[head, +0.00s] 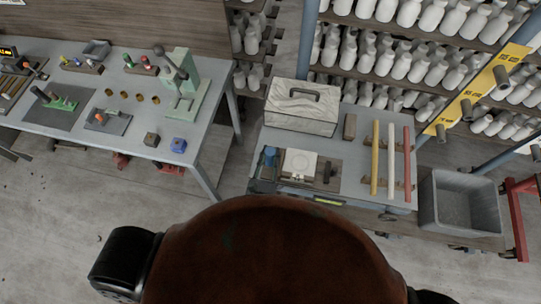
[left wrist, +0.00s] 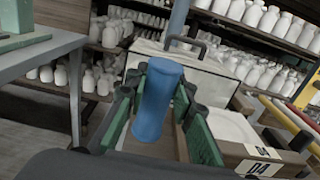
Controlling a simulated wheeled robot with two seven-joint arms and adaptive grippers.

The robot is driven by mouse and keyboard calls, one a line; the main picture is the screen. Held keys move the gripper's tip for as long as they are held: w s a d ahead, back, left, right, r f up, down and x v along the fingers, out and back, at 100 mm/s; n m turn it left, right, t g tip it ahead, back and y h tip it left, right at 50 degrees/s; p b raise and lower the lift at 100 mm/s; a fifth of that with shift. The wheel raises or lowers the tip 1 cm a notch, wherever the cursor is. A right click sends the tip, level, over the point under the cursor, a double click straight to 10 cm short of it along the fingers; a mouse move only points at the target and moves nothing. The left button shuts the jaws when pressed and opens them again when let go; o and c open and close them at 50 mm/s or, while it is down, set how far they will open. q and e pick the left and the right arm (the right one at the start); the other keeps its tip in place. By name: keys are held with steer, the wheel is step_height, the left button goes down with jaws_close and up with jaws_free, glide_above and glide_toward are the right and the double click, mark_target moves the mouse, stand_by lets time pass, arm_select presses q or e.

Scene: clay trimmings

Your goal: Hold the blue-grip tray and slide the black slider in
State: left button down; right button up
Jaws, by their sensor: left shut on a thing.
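The blue grip (head: 270,154) stands at the left end of a small brown fixture on the right-hand bench. In the left wrist view the blue grip (left wrist: 156,105) is an upright cylinder between the green-padded fingers of my left gripper (left wrist: 160,82), which is shut on it. In the head view my left gripper (head: 264,168) shows only as a small dark shape by the grip. A white square piece (head: 299,163) lies on the fixture. The black slider (head: 327,172) is at its right, apart from the white piece. My right gripper is not in view.
A white marbled case (head: 302,107) stands behind the fixture. Yellow, white and red rods (head: 392,160) lie on holders to the right. A grey bin (head: 459,200) is beyond the bench's right end. Another bench (head: 100,105) with small fixtures stands left.

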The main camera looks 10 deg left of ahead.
arm_select(q)
steer(key=shift+w+a+f+b, duration=0.2)
steer(key=shift+w+f+b, duration=0.4)
steer(key=shift+w+f, duration=0.3)
steer(key=shift+w+a+f+b, duration=0.2)
steer(key=shift+w+f+b, duration=0.45)
steer(key=shift+w, duration=0.3)
steer(key=shift+w+a+f+b, duration=0.2)
steer(key=shift+w+f+b, duration=0.35)
steer(key=shift+w+f, duration=0.35)
steer(key=shift+r, duration=0.1)
steer(key=shift+w, duration=0.1)
steer(key=shift+w+a+f+b, duration=0.1)
steer(key=shift+w+f+b, duration=0.5)
steer(key=shift+f, duration=0.2)
steer(key=shift+f, duration=0.2)
